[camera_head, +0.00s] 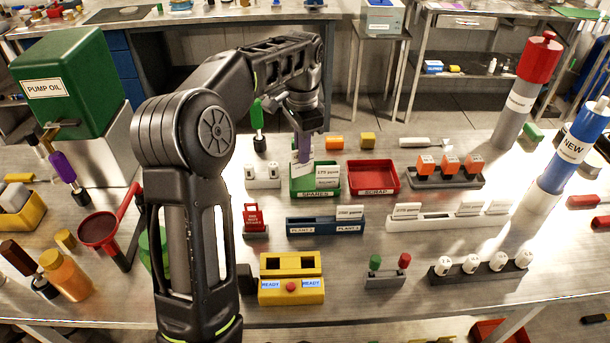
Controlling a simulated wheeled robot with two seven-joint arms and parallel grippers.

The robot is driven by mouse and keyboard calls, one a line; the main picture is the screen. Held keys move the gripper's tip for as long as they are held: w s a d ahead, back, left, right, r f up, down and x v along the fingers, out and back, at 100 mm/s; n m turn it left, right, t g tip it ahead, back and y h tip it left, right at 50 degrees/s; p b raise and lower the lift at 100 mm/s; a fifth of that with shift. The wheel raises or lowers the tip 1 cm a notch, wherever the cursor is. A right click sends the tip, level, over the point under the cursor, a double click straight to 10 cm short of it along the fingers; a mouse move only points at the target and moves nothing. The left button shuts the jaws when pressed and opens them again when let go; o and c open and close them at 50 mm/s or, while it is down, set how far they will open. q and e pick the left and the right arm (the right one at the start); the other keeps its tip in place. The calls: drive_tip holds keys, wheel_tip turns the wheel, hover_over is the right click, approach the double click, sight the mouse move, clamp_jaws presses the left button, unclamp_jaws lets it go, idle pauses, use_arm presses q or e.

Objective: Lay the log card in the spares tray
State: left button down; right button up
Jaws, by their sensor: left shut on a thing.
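My left gripper (303,148) points down over the green spares tray (300,187) and is shut on a small white card, the log card (301,170). The card hangs upright between the fingertips at the left part of the tray. Its lower end is at or just above the tray; I cannot tell whether it touches the floor. Another white printed card (328,174) stands in the right part of the same tray. My right gripper is not in view.
The red scrap tray (373,178) is close on the right of the spares tray. A white holder (262,177) stands close on the left, with a green-handled tool (257,118) behind it. A blue card rack (325,227) stands in front. Orange blocks (448,164) sit further right.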

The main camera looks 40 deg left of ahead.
sight(302, 169)
use_arm(q)
drive_tip(key=shift+f, duration=0.85)
wheel_tip(302, 169, down, 4)
drive_tip(key=shift+r, duration=0.25)
drive_tip(key=shift+f, duration=0.15)
drive_tip(key=shift+f, duration=0.2)
drive_tip(key=c, duration=1.6)
unclamp_jaws()
drive_tip(key=shift+r, duration=0.15)
